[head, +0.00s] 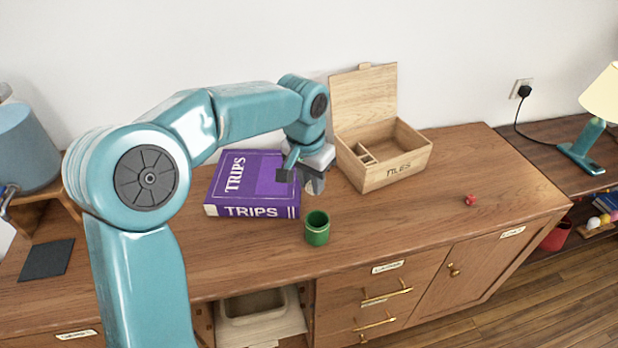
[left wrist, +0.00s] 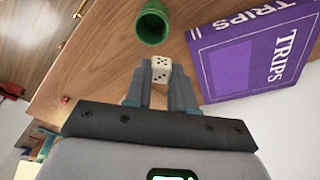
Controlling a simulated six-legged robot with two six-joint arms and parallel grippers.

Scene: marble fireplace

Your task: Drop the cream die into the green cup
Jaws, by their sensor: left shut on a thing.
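The cream die (left wrist: 160,65) shows in the left wrist view between the fingertips of my left gripper (left wrist: 162,78), with dark pips on its visible faces. The green cup (head: 317,229) stands upright on the cabinet top, below and slightly right of the gripper. In the left wrist view the cup (left wrist: 152,27) lies just beyond the die, apart from it. My right gripper is not in view.
A purple TRIPS book (head: 250,185) lies left of the cup. An open-lidded wooden box (head: 395,170) stands behind right. A small red die (head: 470,200) lies on the right. A lamp (head: 588,140) stands far right.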

